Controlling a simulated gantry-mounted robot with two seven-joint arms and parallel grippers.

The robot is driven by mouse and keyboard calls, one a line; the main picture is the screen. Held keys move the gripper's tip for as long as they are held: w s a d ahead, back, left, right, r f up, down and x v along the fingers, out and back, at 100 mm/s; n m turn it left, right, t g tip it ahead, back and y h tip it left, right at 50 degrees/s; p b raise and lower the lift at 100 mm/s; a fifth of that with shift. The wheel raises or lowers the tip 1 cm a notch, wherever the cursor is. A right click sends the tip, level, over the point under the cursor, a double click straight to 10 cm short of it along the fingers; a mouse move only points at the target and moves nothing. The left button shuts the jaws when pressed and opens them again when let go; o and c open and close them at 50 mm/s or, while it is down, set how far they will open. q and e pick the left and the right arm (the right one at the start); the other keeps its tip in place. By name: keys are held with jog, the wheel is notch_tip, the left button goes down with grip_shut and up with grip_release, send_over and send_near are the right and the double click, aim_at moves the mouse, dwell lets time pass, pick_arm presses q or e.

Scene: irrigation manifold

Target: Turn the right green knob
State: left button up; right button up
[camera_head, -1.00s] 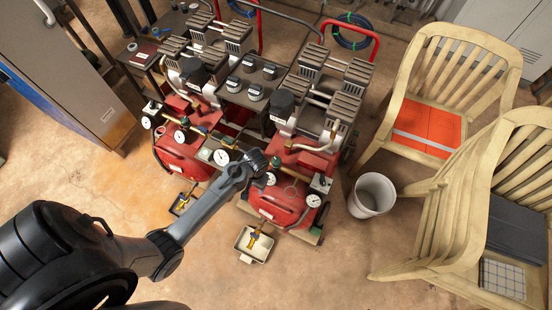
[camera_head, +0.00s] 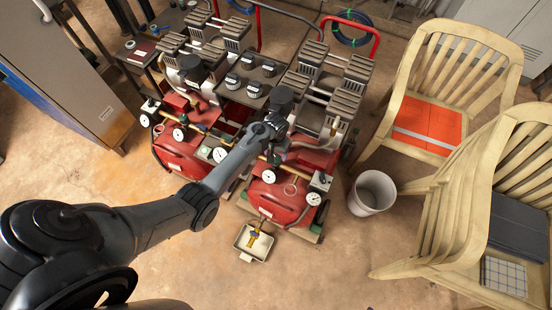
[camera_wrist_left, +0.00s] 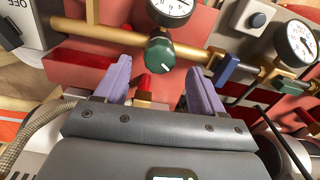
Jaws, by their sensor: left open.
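In the left wrist view a round dark-green knob (camera_wrist_left: 160,54) with a white mark sits on a brass pipe, just below a white-faced gauge (camera_wrist_left: 170,8). My left gripper (camera_wrist_left: 157,66) is open, its two purple fingers apart on either side of the knob's lower part. I see no contact between the fingers and the knob. In the head view my left gripper (camera_head: 277,150) is over the front of the right red compressor (camera_head: 280,203), and the arm hides the knob there. My right gripper is not in view.
A second gauge (camera_wrist_left: 296,43) and a blue fitting (camera_wrist_left: 225,68) are right of the knob in the wrist view. In the head view another red compressor (camera_head: 178,155) stands left, a white bucket (camera_head: 372,192) and wooden chairs (camera_head: 440,75) right. The floor in front is mostly clear.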

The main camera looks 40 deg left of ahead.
aim_at(276, 158)
pick_arm(q)
jog(key=shift+f+b, duration=0.7)
jog(key=shift+f, duration=1.35)
jog(key=c, duration=1.1)
